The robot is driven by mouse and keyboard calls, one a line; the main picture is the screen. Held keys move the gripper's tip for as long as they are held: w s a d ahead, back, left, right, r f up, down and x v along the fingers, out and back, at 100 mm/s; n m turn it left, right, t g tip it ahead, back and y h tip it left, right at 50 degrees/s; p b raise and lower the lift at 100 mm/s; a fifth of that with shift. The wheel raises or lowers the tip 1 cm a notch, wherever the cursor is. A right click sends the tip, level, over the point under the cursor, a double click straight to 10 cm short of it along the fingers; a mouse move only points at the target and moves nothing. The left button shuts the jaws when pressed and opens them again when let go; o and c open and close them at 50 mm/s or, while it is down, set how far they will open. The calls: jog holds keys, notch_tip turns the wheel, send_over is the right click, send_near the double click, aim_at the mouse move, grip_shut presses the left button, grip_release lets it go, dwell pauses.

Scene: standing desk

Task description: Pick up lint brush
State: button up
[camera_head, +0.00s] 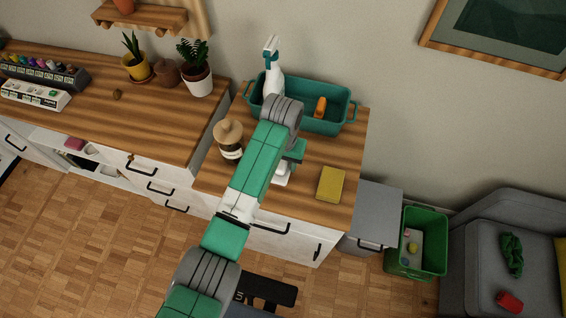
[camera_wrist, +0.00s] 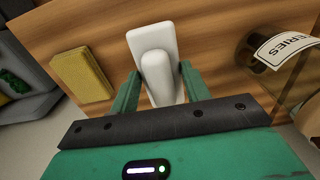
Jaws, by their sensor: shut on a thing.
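The lint brush appears to be the white object with a rounded handle (camera_wrist: 152,42) in the wrist view. It lies between the two green fingers of my gripper (camera_wrist: 158,80), which is shut on its handle. In the head view part of the white brush (camera_head: 281,178) shows below my gripper (camera_head: 292,160), over the wooden desk top (camera_head: 308,190). My arm hides much of it there. I cannot tell whether the brush touches the desk.
A yellow block (camera_head: 330,184) lies to the right. A labelled jar (camera_head: 231,148) with a wooden lid stands to the left. Behind is a teal tub (camera_head: 338,98) holding a spray bottle (camera_head: 272,82) and an orange item (camera_head: 320,107). A green bin (camera_head: 428,228) stands beyond the desk's right edge.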

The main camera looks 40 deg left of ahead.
jog(key=s+d+p, duration=0.1)
jog(key=s+d, duration=0.3)
jog(key=s, duration=0.2)
jog(key=s+d+r, duration=0.1)
jog(key=s+d, duration=0.2)
jog(key=s, duration=0.4)
jog(key=shift+s+d+p, duration=0.3)
jog(key=shift+d+p, duration=0.05)
jog(key=shift+d, duration=0.05)
